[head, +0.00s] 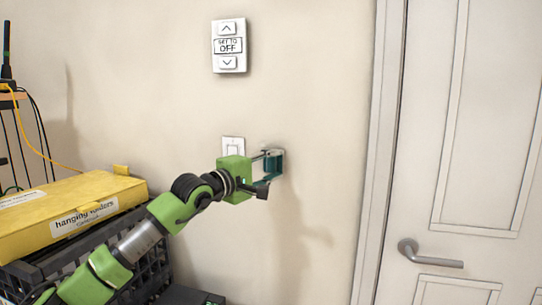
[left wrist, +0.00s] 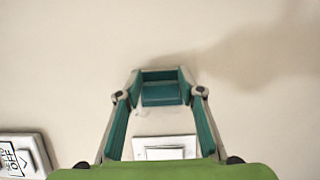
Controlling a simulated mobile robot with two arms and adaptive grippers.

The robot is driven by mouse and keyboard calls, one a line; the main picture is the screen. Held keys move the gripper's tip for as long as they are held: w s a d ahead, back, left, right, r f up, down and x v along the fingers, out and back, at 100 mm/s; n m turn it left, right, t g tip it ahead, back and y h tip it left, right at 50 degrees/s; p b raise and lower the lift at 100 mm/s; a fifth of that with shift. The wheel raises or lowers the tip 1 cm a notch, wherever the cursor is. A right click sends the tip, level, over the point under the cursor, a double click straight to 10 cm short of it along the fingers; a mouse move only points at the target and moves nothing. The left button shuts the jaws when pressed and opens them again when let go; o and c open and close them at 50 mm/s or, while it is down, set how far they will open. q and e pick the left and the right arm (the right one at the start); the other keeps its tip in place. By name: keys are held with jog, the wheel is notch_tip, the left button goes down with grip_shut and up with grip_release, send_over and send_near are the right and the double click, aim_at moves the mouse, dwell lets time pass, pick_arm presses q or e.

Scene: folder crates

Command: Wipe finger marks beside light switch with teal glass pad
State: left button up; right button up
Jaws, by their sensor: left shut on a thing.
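My left gripper (head: 272,166) is shut on the teal glass pad (head: 276,164), at the wall just right of the light switch (head: 233,147). In the left wrist view the pad (left wrist: 161,93) sits between the two fingertips, with its face toward the wall; it looks to be at or very near the wall, but I cannot tell if it touches. The white switch plate (left wrist: 165,143) shows between the fingers, partly hidden by the green gripper body. A faint grey smudge (head: 266,149) shows beside the pad's top; the pad hides the wall behind it. My right gripper is not in view.
A white control panel (head: 229,46) reading "OFF" hangs above the switch. A door frame (head: 379,150) and door with a lever handle (head: 428,254) stand right. A yellow hanging-folders box (head: 70,214) sits on a black crate (head: 151,251) at lower left. Wall between pad and frame is clear.

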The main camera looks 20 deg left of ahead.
pick_arm(q)
jog(key=shift+a, duration=0.75)
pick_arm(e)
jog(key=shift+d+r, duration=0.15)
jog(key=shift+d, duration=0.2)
pick_arm(q)
jog(key=shift+w+a, duration=0.1)
jog(key=shift+a, duration=1.7)
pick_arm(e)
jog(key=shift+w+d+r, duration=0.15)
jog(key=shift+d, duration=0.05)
pick_arm(q)
jog(key=shift+d+f, duration=0.15)
jog(key=shift+d, duration=1.45)
jog(key=shift+d+b, duration=0.4)
jog(key=shift+d, duration=0.3)
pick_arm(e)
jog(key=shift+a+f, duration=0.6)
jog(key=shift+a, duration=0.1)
